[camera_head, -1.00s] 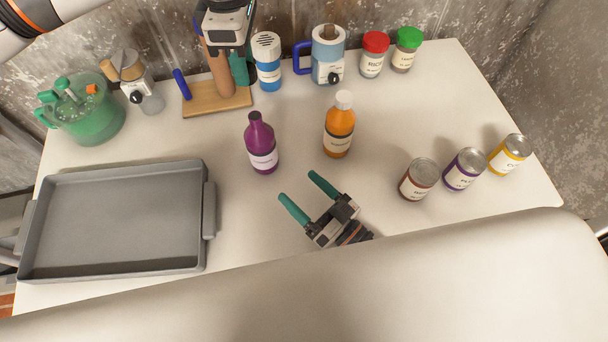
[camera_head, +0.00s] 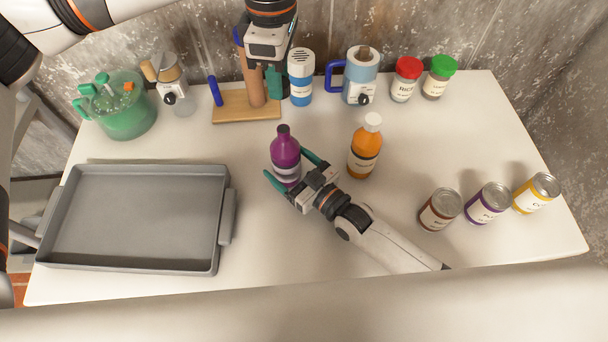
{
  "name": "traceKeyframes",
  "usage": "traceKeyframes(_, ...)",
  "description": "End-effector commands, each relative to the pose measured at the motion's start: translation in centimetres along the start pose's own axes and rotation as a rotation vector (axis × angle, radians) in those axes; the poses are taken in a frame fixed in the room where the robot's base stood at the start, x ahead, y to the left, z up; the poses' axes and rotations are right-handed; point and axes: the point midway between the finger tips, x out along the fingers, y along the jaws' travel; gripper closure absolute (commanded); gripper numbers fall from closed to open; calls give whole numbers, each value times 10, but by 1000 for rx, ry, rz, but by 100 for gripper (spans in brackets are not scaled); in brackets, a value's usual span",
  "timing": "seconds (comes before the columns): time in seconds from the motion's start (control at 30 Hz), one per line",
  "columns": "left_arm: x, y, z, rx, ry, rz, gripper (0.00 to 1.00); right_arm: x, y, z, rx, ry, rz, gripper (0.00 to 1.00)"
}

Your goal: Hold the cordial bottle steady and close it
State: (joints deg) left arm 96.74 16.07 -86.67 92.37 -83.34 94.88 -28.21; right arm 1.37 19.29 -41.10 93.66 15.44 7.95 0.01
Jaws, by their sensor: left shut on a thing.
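A purple bottle (camera_head: 285,148) with a pale label stands upright mid-table. Its narrow neck ends in a dark purple top, and I see no separate cap. My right gripper (camera_head: 285,162), reaching in from the lower right, has its teal fingers open on both sides of this bottle. My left gripper (camera_head: 277,82) hangs at the top centre, pointing down in front of the wooden rack. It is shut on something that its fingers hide. An orange bottle (camera_head: 365,152) with a white cap stands to the right of the purple one. I cannot read which label says cordial.
A grey tray (camera_head: 224,252) fills the table's left. Three cans (camera_head: 439,210) stand at the right.

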Motion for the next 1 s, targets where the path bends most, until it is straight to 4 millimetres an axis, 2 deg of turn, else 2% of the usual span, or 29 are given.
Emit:
traceKeyframes(0.13,0,0,0,0,0,0,90,11,0,0,0,0,0,17)
traceKeyframes(0.47,0,0,0,0,0,0,90,13,0,0,1,0,0,19)
traceKeyframes(0.83,0,0,0,0,0,0,90,13,0,0,1,0,0,79)
traceKeyframes(1.0,8,0,0,51,-1,2,90,13,0,0,1,0,0,80)
